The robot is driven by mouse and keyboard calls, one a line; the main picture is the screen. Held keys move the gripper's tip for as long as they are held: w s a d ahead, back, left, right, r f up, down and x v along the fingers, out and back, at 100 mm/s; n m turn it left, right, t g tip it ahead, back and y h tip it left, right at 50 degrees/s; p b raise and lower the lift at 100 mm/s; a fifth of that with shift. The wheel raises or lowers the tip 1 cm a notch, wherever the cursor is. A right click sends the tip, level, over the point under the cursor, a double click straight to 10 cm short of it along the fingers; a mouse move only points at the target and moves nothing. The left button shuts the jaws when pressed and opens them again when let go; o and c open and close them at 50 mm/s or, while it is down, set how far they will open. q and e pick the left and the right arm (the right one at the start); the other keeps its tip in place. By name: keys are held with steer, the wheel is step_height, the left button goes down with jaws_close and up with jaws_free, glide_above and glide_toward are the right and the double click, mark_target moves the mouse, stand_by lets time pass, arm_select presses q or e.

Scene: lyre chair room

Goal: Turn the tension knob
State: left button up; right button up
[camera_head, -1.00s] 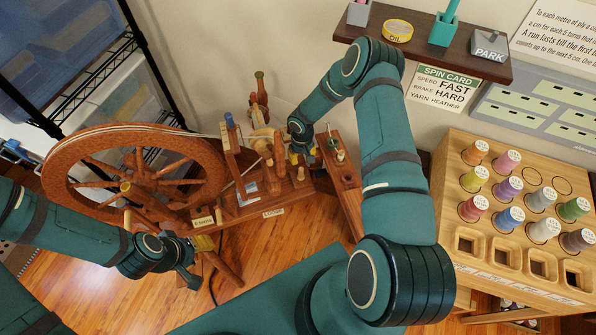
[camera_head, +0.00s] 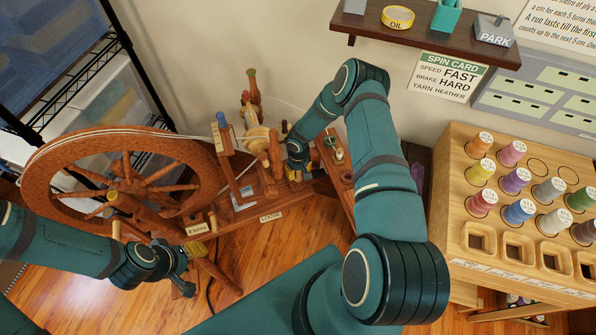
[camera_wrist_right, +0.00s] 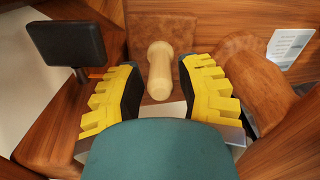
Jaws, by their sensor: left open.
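The brown wooden spinning wheel (camera_head: 40,150) stands at the left in the head view, with its upright posts and flyer parts to the right of it. A pale turned knob (camera_wrist_right: 160,72) shows in the right wrist view, between the yellow-padded fingers of my right gripper (camera_wrist_right: 160,90). The fingers are open, with gaps on both sides of the knob. In the head view my right gripper (camera_head: 298,158) is at the flyer end, its fingers mostly hidden. My left gripper (camera_head: 181,272) is open, below the wheel's base.
A LOOSE label (camera_head: 271,217) lies on the wheel's base. A dark flat paddle-like part (camera_wrist_right: 66,45) is close to the right gripper's left finger. A wooden rack (camera_head: 455,205) of several thread spools stands at the right. A shelf (camera_head: 470,47) is above; wire shelving (camera_head: 125,45) is at the left.

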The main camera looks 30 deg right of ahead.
jaws_close()
steer(key=shift+m, duration=0.3)
steer(key=shift+m+b, duration=0.7)
steer(key=shift+m, duration=0.5)
steer(key=shift+m+b, duration=0.4)
steer(key=shift+m, duration=1)
steer(key=shift+o, duration=0.9)
jaws_free()
